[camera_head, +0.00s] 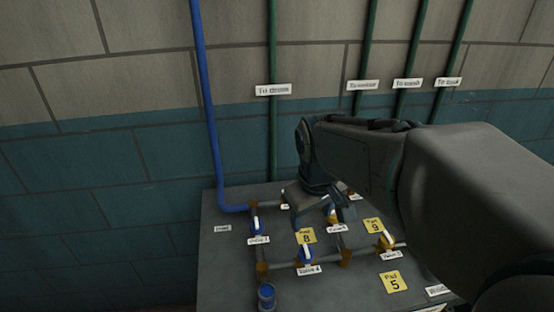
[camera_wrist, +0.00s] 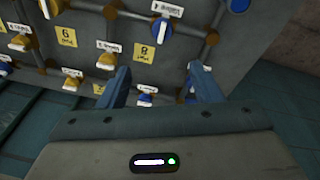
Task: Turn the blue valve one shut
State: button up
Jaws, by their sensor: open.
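The blue valve (camera_head: 257,226) with a white handle sits at the panel's upper left. Its small label seems to read Valve 1. In the wrist view the right finger seems to cover most of it. My gripper (camera_head: 330,208) is in front of the panel's upper middle, right of this valve and apart from it. In the wrist view my gripper (camera_wrist: 160,88) has its two blue fingers spread with nothing held.
Another blue valve (camera_head: 306,254), labelled Valve 4, is lower on the panel (camera_head: 225,265). An orange valve (camera_head: 389,242) is at right. Yellow pads 8 (camera_head: 306,236), 9 and 5 are among them. A blue capped post (camera_head: 266,296) stands at lower left. Pipes rise along the wall.

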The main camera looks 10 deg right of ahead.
jog(key=w+d+f+n+g+p, duration=0.2)
jog(key=w+n+p, duration=0.75)
jog(key=w, duration=1.65)
jog(key=f, duration=0.4)
jog(key=s+f+n, duration=0.1)
jog(key=f, duration=0.3)
jog(key=a+f+n, duration=0.1)
jog(key=f, duration=0.4)
jog(key=shift+s+n+g+y, duration=0.25)
jog(key=shift+g+y, duration=0.05)
jog(key=shift+g, duration=0.1)
jog(key=c, duration=1)
